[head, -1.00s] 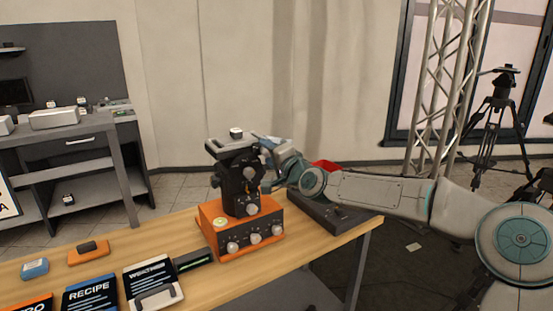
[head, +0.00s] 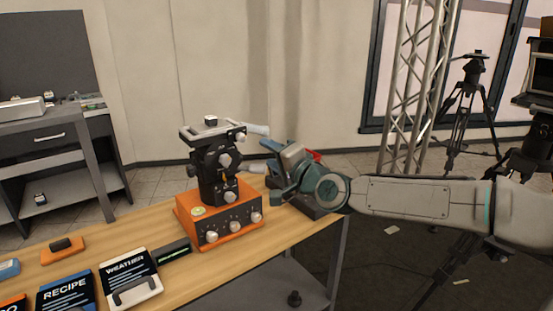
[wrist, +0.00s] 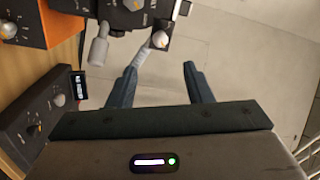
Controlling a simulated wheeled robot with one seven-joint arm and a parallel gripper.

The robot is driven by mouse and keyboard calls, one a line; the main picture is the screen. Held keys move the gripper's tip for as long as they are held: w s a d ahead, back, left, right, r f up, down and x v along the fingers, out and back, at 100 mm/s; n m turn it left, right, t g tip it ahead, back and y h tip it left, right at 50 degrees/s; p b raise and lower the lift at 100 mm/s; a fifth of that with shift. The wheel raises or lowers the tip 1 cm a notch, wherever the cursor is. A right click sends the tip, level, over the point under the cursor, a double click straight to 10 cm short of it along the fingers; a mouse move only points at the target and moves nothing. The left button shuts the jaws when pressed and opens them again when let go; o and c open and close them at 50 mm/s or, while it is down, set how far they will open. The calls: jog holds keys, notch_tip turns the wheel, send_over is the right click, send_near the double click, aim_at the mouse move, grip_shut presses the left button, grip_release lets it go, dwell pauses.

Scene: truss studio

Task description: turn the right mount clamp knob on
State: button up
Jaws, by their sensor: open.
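The black mount (head: 213,172) stands upright on an orange box (head: 222,228). Two pale lever handles, an upper one (head: 257,129) and a lower one (head: 250,167), stick out to its right. Round grey knobs show on its front. I cannot tell which part is the right clamp knob. In the wrist view, the mount's edge is at the top, with a pale-tipped knob and lever (wrist: 160,40) just beyond my fingertips and another grey handle (wrist: 97,51) to the left. My gripper (wrist: 162,66) is open and empty. In the head view, my gripper (head: 276,180) is right of the mount.
A dark box with knobs (wrist: 32,125) lies at the table's right end, close to my gripper. Cards, including a weather card (head: 128,268), lie on the wooden table (head: 190,278) at left. A truss (head: 410,80) and tripods stand behind at right.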

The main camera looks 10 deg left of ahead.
jog(key=shift+v, duration=0.9)
jog(key=s+d+f+n+g+h+p, duration=0.1)
jog(key=s+d+f+n+g+h, duration=0.15)
jog(key=f, duration=0.35)
jog(key=s+d+f+n+g+h+p, duration=0.1)
jog(key=f+h, duration=0.2)
jog(key=f, duration=0.3)
jog(key=s+d+f+n+g+h+p, duration=0.1)
jog(key=s+f+n+g+h, duration=0.1)
jog(key=f, duration=0.4)
jog(key=s+d+r+g+h+p, duration=0.15)
jog(key=s+d+h, duration=0.45)
jog(key=d, duration=0.8)
jog(key=s+d+r+g+p, duration=0.1)
jog(key=s+d+r, duration=0.2)
jog(key=s+d, duration=0.2)
jog(key=s+d+r+g+p, duration=0.1)
jog(key=s+d, duration=0.4)
jog(key=s, duration=0.5)
notch_tip(320, 180, up, 2)
jog(key=shift+s+d+r+m+p, duration=0.15)
jog(key=shift+d+m+p, duration=0.1)
jog(key=shift+m+p, duration=0.3)
